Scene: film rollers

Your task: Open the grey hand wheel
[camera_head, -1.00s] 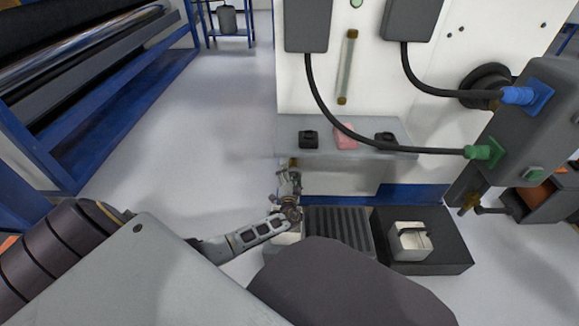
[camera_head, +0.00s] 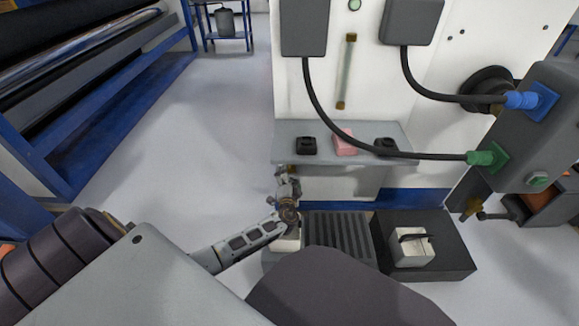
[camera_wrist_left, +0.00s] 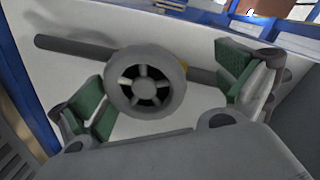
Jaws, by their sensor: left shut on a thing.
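The grey hand wheel (camera_wrist_left: 163,82) is a round grey rim with spokes on a dark horizontal pipe (camera_wrist_left: 80,46), in the middle of the left wrist view. My left gripper (camera_wrist_left: 165,88) has its green-padded fingers on either side of the wheel and is shut on it. The left pad is close to the rim; contact on the right side is hard to make out. In the head view, my left gripper (camera_head: 285,181) is at the left edge of the white machine, below its shelf, and I cannot clearly make out the wheel there. My right gripper is not in view.
The grey shelf (camera_head: 362,157) juts out just above my left gripper, with dark blocks and a pink block (camera_head: 344,142) on it. A ribbed dark box (camera_head: 338,236) and a black tray (camera_head: 456,253) lie below. Cables hang on the right. Floor to the left is clear.

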